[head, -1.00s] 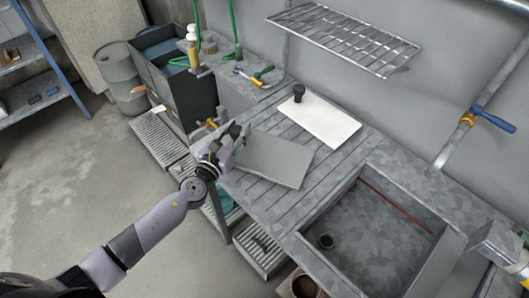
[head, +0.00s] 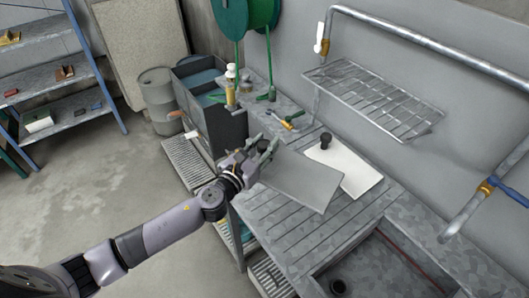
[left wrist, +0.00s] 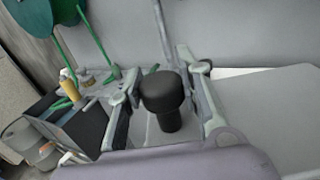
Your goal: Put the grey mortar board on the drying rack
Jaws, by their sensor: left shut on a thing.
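The grey mortar board (head: 300,182) is a flat plate over the ribbed draining surface, its right edge overlapping a white board in the picture. My left gripper (head: 264,152) is shut on its dark knob handle at the board's left end. In the left wrist view, the black knob (left wrist: 163,95) stands between the two fingers, and the grey plate (left wrist: 275,112) extends to the right. The gap under the board is hard to judge. The wire drying rack (head: 374,98) is fixed on the wall, above and right of the board, and looks empty. My right gripper is not in view.
The white board (head: 360,177) with a black knob lies on the ribbed drainer (head: 325,235). A sink (head: 385,270) is at lower right. Pipes (head: 420,42) run along the wall near the rack. Bottles and tools stand on the ledge (head: 262,100) behind the gripper.

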